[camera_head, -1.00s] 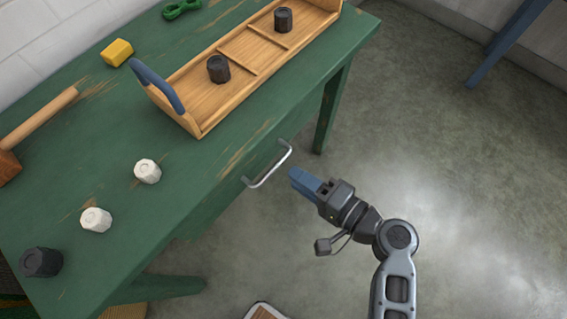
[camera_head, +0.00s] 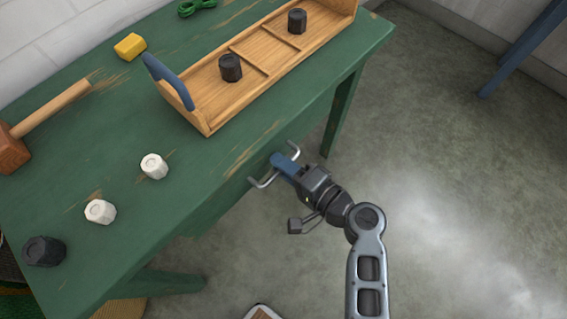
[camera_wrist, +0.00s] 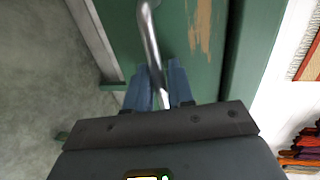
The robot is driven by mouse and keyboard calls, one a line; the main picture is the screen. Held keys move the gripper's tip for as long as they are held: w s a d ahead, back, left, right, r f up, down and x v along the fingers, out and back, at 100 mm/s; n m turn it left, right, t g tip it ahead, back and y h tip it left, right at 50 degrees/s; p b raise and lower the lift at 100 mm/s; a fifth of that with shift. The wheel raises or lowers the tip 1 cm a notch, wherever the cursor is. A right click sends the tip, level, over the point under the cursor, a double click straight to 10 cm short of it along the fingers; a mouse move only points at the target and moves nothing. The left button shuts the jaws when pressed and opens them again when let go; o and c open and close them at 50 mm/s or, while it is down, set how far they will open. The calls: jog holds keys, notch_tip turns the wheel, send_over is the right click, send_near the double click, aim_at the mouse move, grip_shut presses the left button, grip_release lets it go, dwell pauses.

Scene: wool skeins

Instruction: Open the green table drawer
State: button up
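The green table (camera_head: 150,215) fills the left of the head view. Its drawer front is mostly hidden under the tabletop edge in that view. The silver bar handle (camera_head: 264,182) stands out from the table's right side. My gripper (camera_head: 279,161) is at the handle, its blue fingers over the bar's middle. In the wrist view, the handle (camera_wrist: 149,32) runs between the two fingers (camera_wrist: 160,80) in front of the green drawer front (camera_wrist: 190,50). The fingers look apart, with a narrow gap beside the bar; contact is unclear.
On the table are a wooden tray (camera_head: 214,122) with dark pieces, a mallet (camera_head: 50,112), a yellow block (camera_head: 130,46), white pieces (camera_head: 154,166) and a dark piece (camera_head: 44,251).

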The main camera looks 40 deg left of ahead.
grip_shut()
jog(key=shift+d, duration=0.1)
jog(key=f+v, duration=0.2)
jog(key=v, duration=1)
jog(key=d+f+p+v, duration=0.1)
jog(key=f+v, duration=0.2)
jog(key=v, duration=0.9)
jog(key=shift+d, duration=0.3)
jog(key=shift+o, duration=1.2)
grip_release()
jog(key=shift+d+r, duration=0.1)
